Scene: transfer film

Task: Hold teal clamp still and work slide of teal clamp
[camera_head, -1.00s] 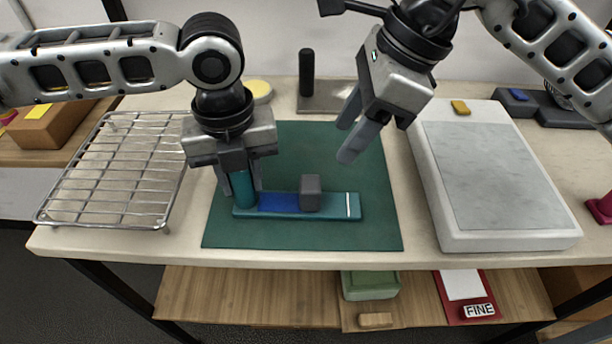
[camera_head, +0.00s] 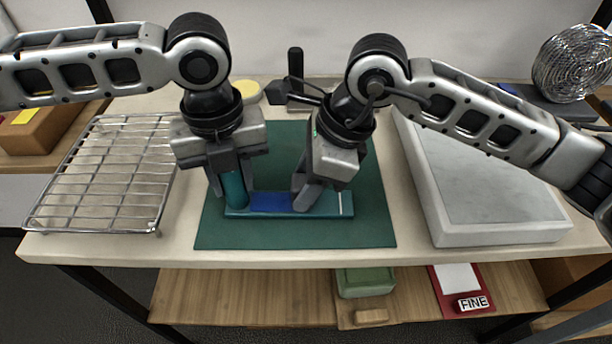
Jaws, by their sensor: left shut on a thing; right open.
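The teal clamp (camera_head: 329,212) lies flat on the green mat (camera_head: 357,237), with a blue strip (camera_head: 270,202) along its middle and a white line near its right end. My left gripper (camera_head: 232,195) is shut on the upright teal post (camera_head: 235,190) at the clamp's left end. My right gripper (camera_head: 305,203) is open, its fingers pointing down at the place of the grey slide block. The fingers hide the block, so I cannot tell whether they touch it.
A wire rack (camera_head: 100,180) stands at the left. A white slab with a grey top (camera_head: 480,232) stands at the right. A dark upright post (camera_head: 296,64) is behind the mat. A lower shelf (camera_head: 240,300) holds a green box (camera_head: 365,282) and a red card (camera_head: 447,277).

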